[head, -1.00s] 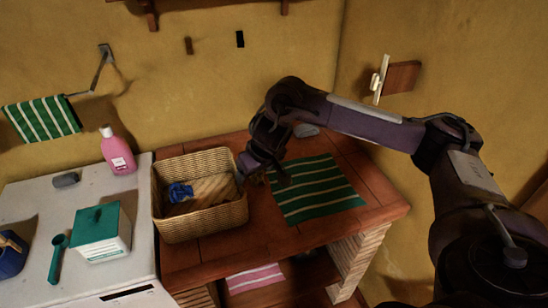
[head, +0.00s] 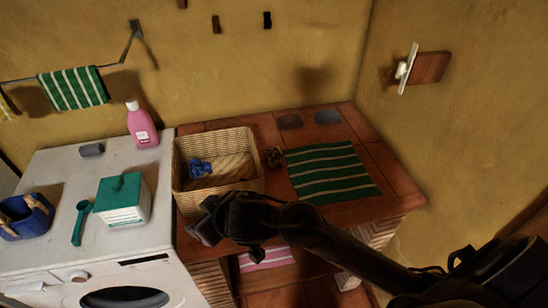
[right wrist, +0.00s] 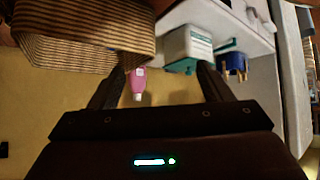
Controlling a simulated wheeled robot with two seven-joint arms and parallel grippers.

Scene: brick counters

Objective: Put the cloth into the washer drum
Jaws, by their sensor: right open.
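The washer (head: 60,262) is at the lower left, its round door opening (head: 125,298) cut by the bottom edge; little of the drum shows. A wicker basket (head: 218,198) on the brick counter holds a tan striped cloth (head: 228,168) and a blue item (head: 200,168). A green striped cloth (head: 330,172) lies flat on the counter right of the basket. A pink striped cloth (head: 266,258) lies on the shelf below. I cannot tell which cloth is meant. My right gripper (head: 202,228) is before the basket's front, open and empty; its fingers show in the right wrist view (right wrist: 158,85).
On the washer top stand a pink bottle (head: 142,124), a teal-lidded box (head: 123,202), a green scoop (head: 80,222) and a blue peg basket (head: 25,217). Another green striped cloth (head: 73,88) hangs on a wall rail. A small brown object (head: 273,157) sits right of the basket.

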